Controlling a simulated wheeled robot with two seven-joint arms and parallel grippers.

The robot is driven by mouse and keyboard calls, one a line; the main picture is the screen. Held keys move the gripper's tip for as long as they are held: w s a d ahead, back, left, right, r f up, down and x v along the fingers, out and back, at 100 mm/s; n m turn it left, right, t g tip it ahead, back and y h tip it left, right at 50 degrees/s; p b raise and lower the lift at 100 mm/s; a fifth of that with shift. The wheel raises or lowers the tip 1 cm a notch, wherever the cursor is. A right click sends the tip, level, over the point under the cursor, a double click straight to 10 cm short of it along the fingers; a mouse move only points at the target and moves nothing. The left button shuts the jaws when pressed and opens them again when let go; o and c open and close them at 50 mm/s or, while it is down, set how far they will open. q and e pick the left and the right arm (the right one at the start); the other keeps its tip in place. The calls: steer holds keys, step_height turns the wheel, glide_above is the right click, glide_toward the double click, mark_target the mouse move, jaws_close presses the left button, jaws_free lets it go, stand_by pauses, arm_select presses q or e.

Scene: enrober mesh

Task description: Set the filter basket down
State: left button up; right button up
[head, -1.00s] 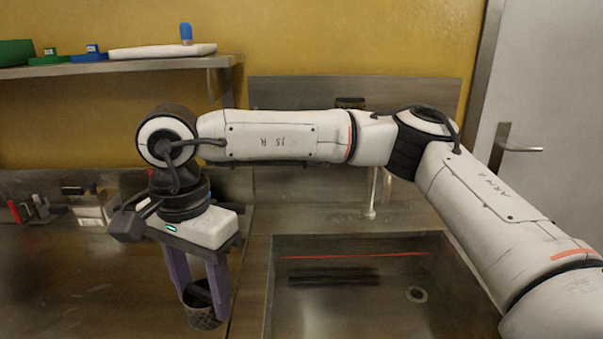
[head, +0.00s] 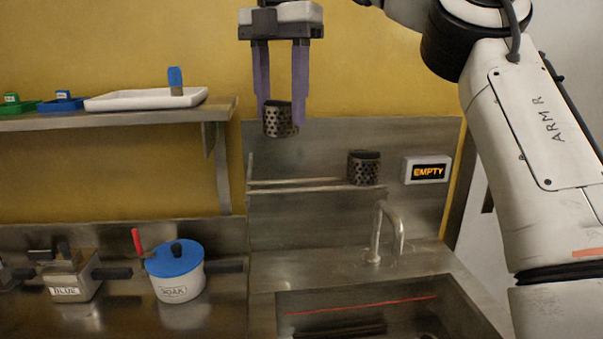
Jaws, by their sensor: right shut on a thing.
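My right gripper (head: 281,108) is raised in front of the yellow wall in the head view. Its two purple fingers point down and are shut on a dark perforated filter basket (head: 281,123). The basket hangs in the air, roughly upright, clear of any surface. A second similar perforated basket (head: 364,169) stands on a narrow metal rail shelf (head: 312,187) on the splashback, lower and to the right. My left gripper does not show.
A sign reading EMPTY (head: 426,170) is right of the shelf. Below are the tap (head: 377,232) and sink (head: 285,304). A white pot with a blue lid (head: 175,268) and a container labelled BLUE (head: 66,291) stand left. A wall shelf (head: 150,118) holds trays. The shelf's left part is bare.

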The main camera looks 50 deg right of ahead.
steer(key=shift+s+d+r+m, duration=0.1)
steer(key=shift+d+r+m, duration=0.1)
steer(key=shift+r+m, duration=0.15)
steer(key=shift+s+f, duration=0.15)
steer(key=shift+f, duration=0.05)
step_height(320, 180, down, 9)
steer(key=shift+f, duration=0.15)
steer(key=shift+f, duration=0.2)
steer(key=o, duration=1)
steer(key=shift+r, duration=0.1)
steer(key=shift+o, duration=0.2)
steer(key=shift+r, duration=0.1)
steer(key=shift+r, duration=3.75)
